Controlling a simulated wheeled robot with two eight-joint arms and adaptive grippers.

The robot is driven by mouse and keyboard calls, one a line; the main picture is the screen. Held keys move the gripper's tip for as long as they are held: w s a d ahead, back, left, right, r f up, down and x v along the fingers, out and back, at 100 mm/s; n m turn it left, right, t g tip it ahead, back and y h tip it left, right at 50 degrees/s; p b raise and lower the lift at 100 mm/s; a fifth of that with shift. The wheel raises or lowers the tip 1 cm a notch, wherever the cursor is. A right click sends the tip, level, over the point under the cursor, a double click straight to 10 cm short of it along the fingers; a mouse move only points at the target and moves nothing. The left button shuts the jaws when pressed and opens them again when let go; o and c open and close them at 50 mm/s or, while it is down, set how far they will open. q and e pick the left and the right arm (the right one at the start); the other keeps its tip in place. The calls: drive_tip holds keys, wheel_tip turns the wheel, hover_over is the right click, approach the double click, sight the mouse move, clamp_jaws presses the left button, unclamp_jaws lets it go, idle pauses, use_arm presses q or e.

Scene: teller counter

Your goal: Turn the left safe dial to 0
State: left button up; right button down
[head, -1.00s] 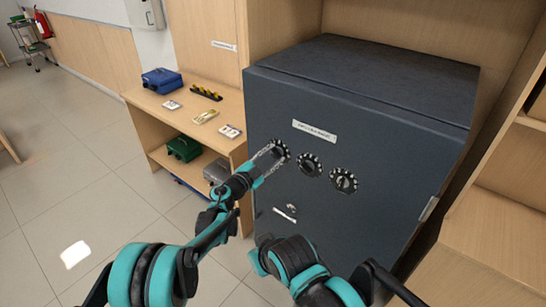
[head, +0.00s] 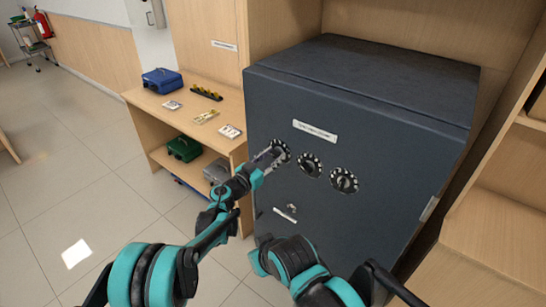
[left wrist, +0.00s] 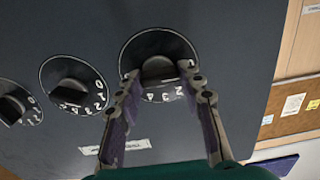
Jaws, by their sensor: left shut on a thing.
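The dark blue-grey safe (head: 375,120) has three round black dials in a row on its door. The left safe dial (head: 283,147) is partly covered by my left gripper (head: 270,156). In the left wrist view the left dial (left wrist: 158,42) has white numbers around its rim, partly hidden by the fingers. My left gripper (left wrist: 160,76) is shut on its central knob (left wrist: 158,67), one finger on each side. I cannot tell which number the dial is set to. My right arm is folded low in the head view; its gripper is not visible.
The middle dial (head: 309,165) and right dial (head: 343,180) sit close beside the left one. A small handle (head: 291,208) is below. A wooden shelf unit (head: 150,125) with a blue box (head: 161,80) stands left of the safe. Floor at left is open.

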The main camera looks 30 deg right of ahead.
idle(0.3)
use_arm(q)
drive_tip(key=o, duration=1.2)
drive_tip(key=shift+c, duration=0.2)
drive_tip(key=v, duration=1.2)
